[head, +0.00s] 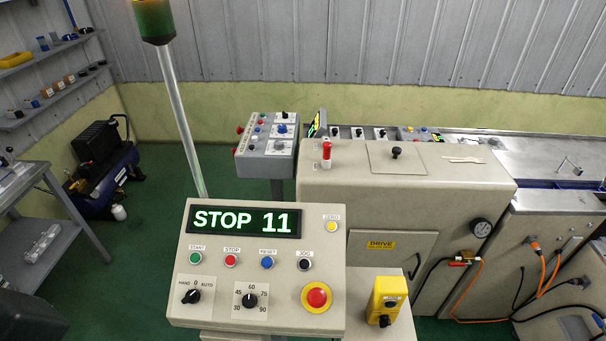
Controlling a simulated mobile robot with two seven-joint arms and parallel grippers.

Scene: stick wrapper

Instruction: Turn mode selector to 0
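The mode selector (190,296) is a black rotary knob at the lower left of the beige control panel (215,318), in the head view. The labels HAND, 0 and AUTO are printed around its top, with 0 in the middle. The knob looks turned at a slant rather than straight up at 0; which side label it marks is too small to tell for sure. Neither of my grippers shows in this view, and nothing touches the knob.
On the same panel are a speed dial (249,301) right of the selector, a red emergency stop (316,296), and a row of buttons including a green START (195,258). A yellow control box (386,300) stands at right. The space before the panel looks clear.

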